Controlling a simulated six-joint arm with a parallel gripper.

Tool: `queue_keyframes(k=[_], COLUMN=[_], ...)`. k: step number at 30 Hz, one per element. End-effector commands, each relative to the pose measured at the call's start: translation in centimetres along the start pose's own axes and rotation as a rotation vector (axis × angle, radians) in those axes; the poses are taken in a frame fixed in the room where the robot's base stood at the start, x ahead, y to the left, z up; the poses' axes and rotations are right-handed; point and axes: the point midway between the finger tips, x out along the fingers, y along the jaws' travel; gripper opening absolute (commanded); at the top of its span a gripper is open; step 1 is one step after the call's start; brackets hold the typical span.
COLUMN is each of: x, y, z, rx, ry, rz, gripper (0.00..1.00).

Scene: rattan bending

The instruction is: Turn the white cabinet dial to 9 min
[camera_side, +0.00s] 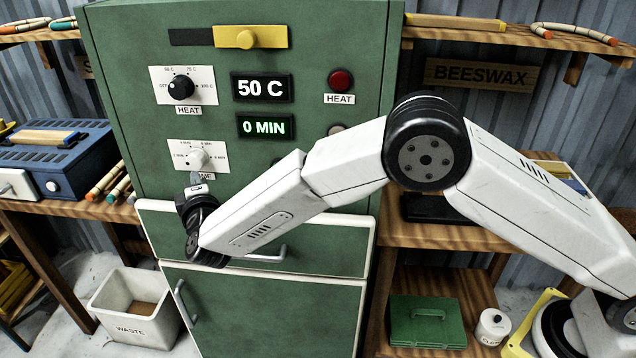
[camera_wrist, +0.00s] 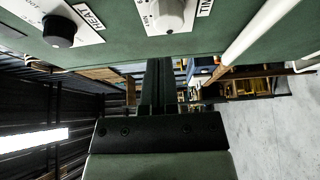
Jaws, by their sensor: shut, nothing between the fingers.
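The white dial (camera_side: 196,160) sits on a white plate low on the green cabinet's front, with a partly covered label under it. Its small markings are too fine to read surely. The green display (camera_side: 264,128) reads 0 MIN. In the wrist view the white dial (camera_wrist: 168,15) is at the top, just beyond the fingertips. My gripper (camera_side: 195,180) is just below the dial in the side view and hides part of the label. In the wrist view my gripper (camera_wrist: 159,62) is shut and empty, its fingers together. A gap seems to separate them from the dial.
The black HEAT dial (camera_side: 181,88) is above the white one. The upper display (camera_side: 262,88) reads 50 C. A red HEAT light (camera_side: 341,80) is at right; another round part below it is partly behind my arm. A drawer handle (camera_side: 270,255) sticks out below.

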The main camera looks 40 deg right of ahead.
Motion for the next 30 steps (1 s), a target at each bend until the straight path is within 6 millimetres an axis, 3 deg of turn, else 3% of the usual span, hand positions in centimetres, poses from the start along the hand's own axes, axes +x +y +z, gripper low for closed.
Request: queue_keyframes(k=[14,30], x=[0.6,4.8], y=[0.4,0.3], z=[0.3,2.6], rx=[0.000,0.000], ry=[0.000,-0.001], rz=[0.000,0.000], gripper=[0.00,0.00])
